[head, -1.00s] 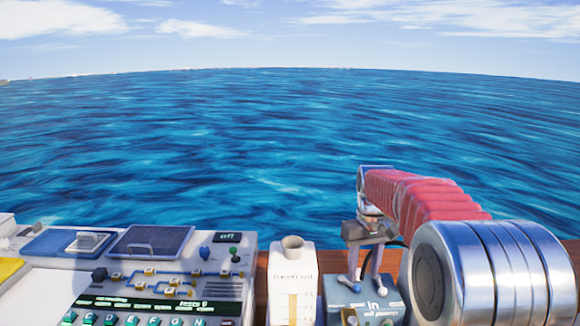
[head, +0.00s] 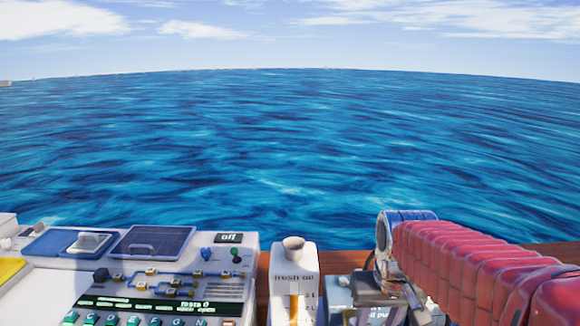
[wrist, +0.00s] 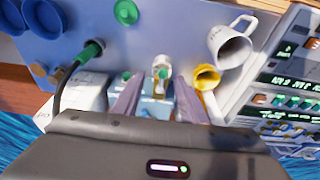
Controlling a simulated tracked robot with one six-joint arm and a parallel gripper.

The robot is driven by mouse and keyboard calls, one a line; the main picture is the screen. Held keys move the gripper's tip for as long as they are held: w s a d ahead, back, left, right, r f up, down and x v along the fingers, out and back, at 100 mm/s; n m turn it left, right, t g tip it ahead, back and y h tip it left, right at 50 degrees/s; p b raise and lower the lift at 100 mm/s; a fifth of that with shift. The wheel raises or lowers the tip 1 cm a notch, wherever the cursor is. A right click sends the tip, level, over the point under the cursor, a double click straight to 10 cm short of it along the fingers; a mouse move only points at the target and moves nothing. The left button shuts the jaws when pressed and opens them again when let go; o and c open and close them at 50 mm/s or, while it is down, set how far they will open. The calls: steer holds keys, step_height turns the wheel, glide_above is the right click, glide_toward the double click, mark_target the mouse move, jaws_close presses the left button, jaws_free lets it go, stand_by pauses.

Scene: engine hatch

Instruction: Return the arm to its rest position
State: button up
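My arm, in red padding, reaches in from the right in the head view. My gripper (head: 385,308) hangs at its end, low in the picture, just right of the white fresh oil bottle (head: 295,290). In the wrist view the two fingers of my gripper (wrist: 158,92) stand apart with nothing seen held between them. The fingertips are partly hidden in the head view.
A control panel (head: 170,282) with an "off" display stands at the left. In the wrist view a white mug (wrist: 231,43), a yellow cup-like thing (wrist: 206,76) and a green-ended hose (wrist: 92,49) lie beyond my fingers. Open water fills the background.

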steer(key=s+a+r+t, duration=0.1)
steer(key=s+r+t, duration=0.1)
steer(key=s, duration=1.1)
steer(key=shift+s+a+t, duration=0.2)
steer(key=shift+t, duration=0.3)
steer(key=shift+r, duration=0.1)
steer(key=shift+c, duration=0.3)
